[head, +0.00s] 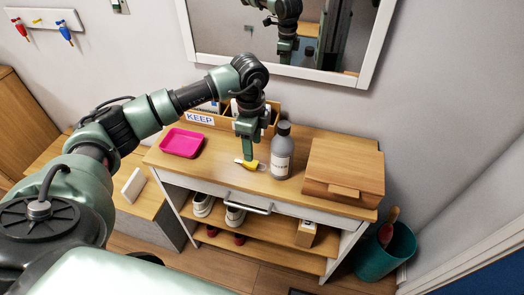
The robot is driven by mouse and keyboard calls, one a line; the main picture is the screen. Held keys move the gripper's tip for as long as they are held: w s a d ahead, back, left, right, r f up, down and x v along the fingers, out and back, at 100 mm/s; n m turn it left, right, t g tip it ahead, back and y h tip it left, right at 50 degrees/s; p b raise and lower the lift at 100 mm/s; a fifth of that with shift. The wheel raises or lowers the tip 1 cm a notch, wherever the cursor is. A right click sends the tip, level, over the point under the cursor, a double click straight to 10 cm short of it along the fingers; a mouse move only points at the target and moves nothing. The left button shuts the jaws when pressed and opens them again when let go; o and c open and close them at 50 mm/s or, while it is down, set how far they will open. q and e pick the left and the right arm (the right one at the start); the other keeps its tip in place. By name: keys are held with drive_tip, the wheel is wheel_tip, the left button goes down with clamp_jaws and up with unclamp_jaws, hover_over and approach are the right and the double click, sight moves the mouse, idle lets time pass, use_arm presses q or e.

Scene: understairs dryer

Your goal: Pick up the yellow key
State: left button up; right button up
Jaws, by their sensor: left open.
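The yellow key (250,164) lies on the wooden top of the cabinet (212,170), left of a grey bottle. My left gripper (249,157) points down right over the key. Its fingertips are at or just above the key and cover part of it. It is open, and I cannot tell whether the fingers touch the key. My right gripper is not in view.
The grey bottle (282,155) stands close to the right of my gripper. A pink tray (182,143) lies to the left, and a box marked KEEP (199,118) is behind. A wooden box (343,168) sits at the right. A mirror (330,72) hangs on the wall behind.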

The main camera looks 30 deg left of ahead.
sight(253, 163)
use_arm(q)
drive_tip(key=shift+w+a, duration=0.15)
drive_tip(key=shift+w, duration=0.05)
drive_tip(key=shift+s+f, duration=0.2)
drive_tip(key=shift+f, duration=0.15)
drive_tip(key=shift+s+f+p, duration=0.15)
drive_tip(key=shift+f+p, duration=0.2)
drive_tip(key=shift+f, duration=0.25)
drive_tip(key=shift+s+f+p, duration=0.15)
drive_tip(key=shift+f+p, duration=0.2)
drive_tip(key=shift+f, duration=0.25)
drive_tip(key=f, duration=0.3)
drive_tip(key=shift+w+p, duration=0.3)
drive_tip(key=shift+p, duration=0.1)
drive_tip(key=shift+f, duration=0.6)
clamp_jaws()
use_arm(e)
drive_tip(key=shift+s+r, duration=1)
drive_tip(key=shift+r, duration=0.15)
